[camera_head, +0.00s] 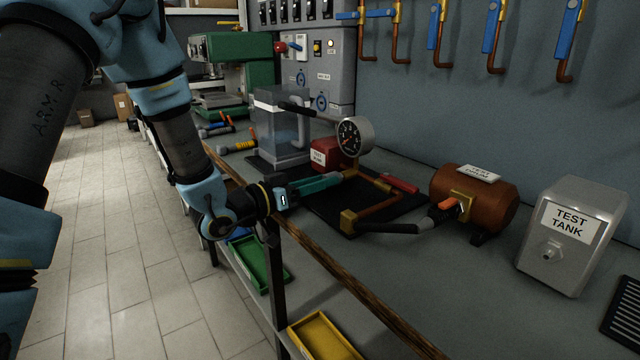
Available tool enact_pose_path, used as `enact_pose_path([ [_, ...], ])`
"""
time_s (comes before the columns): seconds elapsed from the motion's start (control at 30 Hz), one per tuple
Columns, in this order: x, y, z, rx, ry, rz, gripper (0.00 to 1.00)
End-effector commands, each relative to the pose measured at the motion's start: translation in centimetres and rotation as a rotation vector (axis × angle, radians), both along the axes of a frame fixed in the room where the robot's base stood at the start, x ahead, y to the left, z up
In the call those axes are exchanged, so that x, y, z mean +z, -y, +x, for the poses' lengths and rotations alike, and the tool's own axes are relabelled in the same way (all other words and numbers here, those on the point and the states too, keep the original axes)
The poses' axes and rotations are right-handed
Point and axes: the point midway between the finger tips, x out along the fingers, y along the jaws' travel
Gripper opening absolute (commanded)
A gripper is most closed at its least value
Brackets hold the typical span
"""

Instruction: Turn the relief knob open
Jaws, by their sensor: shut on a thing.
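My gripper (340,177) reaches in from the left over the front of the bench, its teal fingers pointing right. It is shut at the near left end of the copper pipework (378,205), just in front of the red box (326,153). The relief knob appears to be between the fingertips; they hide it, so its turn angle cannot be seen. A round pressure gauge (354,136) stands behind and above the fingertips. A red-handled part (400,184) lies to the right of them.
A clear water tank (281,125) stands behind the gripper. A black hose (387,228) crosses the bench. The wooden bench edge (335,267) runs beneath my wrist.

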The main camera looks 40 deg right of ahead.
Motion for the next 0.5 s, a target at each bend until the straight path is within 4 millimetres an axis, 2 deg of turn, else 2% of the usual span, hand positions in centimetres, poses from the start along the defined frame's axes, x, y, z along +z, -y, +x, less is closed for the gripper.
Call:
enact_pose_path([
  [0.3,-0.55,-0.02,-0.07,0.001,0.288,-0.020,0.00],
  [0.5,-0.19,-0.05,-0.11,0.001,0.378,-0.023,0.00],
])
